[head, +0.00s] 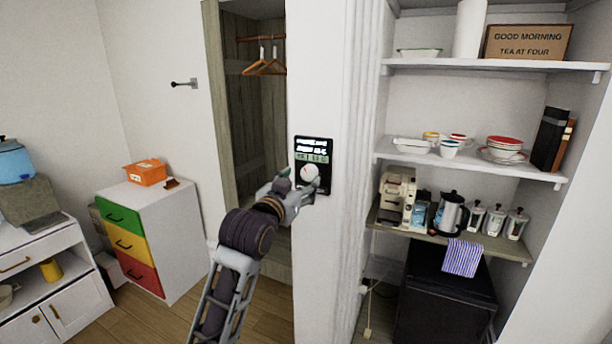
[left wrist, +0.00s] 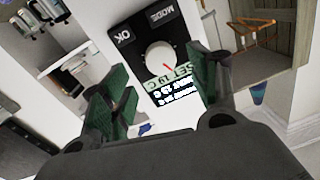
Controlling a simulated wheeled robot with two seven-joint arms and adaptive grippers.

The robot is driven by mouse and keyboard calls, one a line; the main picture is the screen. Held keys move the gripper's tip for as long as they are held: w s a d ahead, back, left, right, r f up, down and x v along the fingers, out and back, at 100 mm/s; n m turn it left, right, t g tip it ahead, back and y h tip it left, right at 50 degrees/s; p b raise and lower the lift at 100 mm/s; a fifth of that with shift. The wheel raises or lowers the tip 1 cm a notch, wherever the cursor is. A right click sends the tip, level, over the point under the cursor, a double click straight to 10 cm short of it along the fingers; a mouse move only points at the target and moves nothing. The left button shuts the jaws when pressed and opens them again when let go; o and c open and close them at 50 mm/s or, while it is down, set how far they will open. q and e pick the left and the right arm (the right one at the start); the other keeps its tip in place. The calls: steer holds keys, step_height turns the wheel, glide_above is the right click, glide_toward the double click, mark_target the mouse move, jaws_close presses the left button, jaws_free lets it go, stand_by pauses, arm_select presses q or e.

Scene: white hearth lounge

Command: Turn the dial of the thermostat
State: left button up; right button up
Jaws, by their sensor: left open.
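The thermostat (head: 314,152) is a black panel with a lit display on the white wall pillar, in the middle of the head view. Its round white dial (head: 308,173) has a red mark. In the left wrist view the dial (left wrist: 161,55) shows between OK and MODE labels, above a green display reading SET 19 C. My left gripper (head: 300,188) is open in front of the thermostat. In the wrist view its green-padded fingers (left wrist: 158,88) stand apart on either side of the lower panel, with the dial between and beyond their tips. Contact cannot be told. My right gripper is not in view.
Shelves (head: 480,65) with dishes, a kettle (head: 452,212) and jars stand to the right of the pillar. An open closet (head: 255,100) with hangers is to the left. A drawer cabinet (head: 170,240) stands further left. The wall around the thermostat is clear.

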mark_target(308, 175)
arm_select(q)
steer(key=shift+p+x, duration=0.45)
steer(key=shift+x, duration=2.1)
steer(key=c, duration=1)
